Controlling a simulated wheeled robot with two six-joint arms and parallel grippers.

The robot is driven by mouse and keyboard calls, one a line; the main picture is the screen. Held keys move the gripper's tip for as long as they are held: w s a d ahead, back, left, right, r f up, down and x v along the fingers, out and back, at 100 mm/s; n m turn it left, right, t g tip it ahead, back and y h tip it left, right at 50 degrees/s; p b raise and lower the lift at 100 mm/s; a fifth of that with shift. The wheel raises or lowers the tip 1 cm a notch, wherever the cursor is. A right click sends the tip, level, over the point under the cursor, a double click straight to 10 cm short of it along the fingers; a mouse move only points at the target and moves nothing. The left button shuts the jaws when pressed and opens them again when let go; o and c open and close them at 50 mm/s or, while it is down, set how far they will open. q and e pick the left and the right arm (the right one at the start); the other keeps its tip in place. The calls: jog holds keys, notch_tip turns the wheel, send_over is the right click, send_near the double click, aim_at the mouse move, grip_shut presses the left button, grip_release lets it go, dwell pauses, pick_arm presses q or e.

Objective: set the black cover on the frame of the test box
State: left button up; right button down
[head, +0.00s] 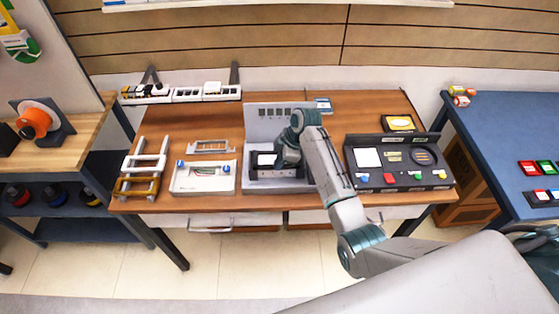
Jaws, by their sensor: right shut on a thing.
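The grey test box (262,186) stands on the wooden table near its middle, with an upright slotted back panel (262,112). A small black piece, which looks like the black cover (253,162), shows at the box's front opening, around a white area. My right gripper (284,167) reaches down over the box and is shut on this black piece. The fingertips and much of the piece are hidden by my wrist, so I cannot tell whether it touches the frame. My left gripper is out of view.
A black control panel (400,183) with coloured buttons stands right of the box. A white tray with blue knobs (203,188), a beige bracket (211,146) and stacked frames (138,187) lie left. White racks (188,94) stand at the back. Bare wood shows at the back left.

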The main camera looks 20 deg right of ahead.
jog(key=shift+s+f, duration=0.15)
jog(key=shift+f, duration=0.15)
jog(key=c, duration=1.6)
grip_release()
jog(key=shift+o, duration=0.8)
jog(key=shift+s+r, duration=0.15)
